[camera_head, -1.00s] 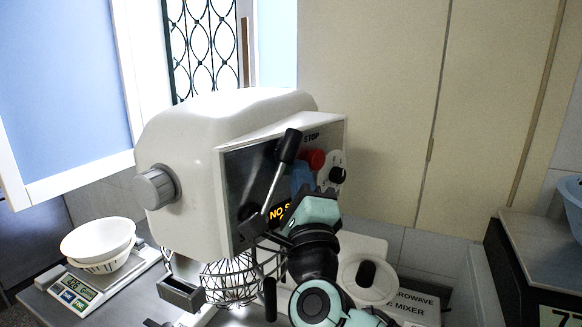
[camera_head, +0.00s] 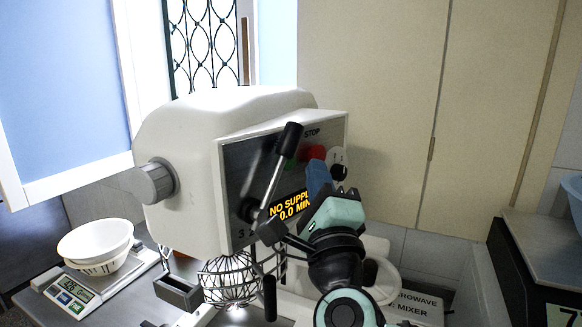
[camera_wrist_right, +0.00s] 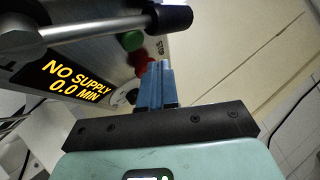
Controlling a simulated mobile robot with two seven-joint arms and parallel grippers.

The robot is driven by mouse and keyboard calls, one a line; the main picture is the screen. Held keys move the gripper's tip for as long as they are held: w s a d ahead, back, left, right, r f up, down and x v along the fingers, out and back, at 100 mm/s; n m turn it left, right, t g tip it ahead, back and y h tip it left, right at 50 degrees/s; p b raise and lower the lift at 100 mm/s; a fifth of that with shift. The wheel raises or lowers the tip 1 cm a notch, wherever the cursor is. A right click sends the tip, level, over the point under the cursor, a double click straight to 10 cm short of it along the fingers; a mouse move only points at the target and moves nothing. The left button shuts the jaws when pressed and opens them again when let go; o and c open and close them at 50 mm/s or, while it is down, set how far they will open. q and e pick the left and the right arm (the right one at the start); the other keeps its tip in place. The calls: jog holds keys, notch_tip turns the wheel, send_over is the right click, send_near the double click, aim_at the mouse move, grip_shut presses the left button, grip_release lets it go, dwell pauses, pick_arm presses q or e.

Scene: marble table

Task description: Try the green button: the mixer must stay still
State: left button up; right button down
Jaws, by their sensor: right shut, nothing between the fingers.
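The white mixer (camera_head: 190,125) has a dark front panel with a lit display (camera_head: 291,205) reading "NO SUPPLY 0.0 MIN". My right gripper (camera_head: 317,166) has blue fingers, shut and empty, in front of the panel just below the red button. In the right wrist view its fingertips (camera_wrist_right: 158,66) overlap the red button's edge; contact cannot be told. My left gripper is not in view.
The lever (camera_head: 276,178) slants across the panel close to my right gripper. A wire whisk (camera_head: 229,278) hangs below the mixer head. A scale (camera_head: 75,293) with white bowls (camera_head: 95,243) stands at left. A sign (camera_head: 415,306) is at lower right.

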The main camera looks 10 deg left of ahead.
jog(key=shift+s+d+b, duration=0.7)
jog(key=shift+s+d, duration=0.35)
jog(key=shift+d, duration=0.25)
jog(key=shift+f, duration=0.1)
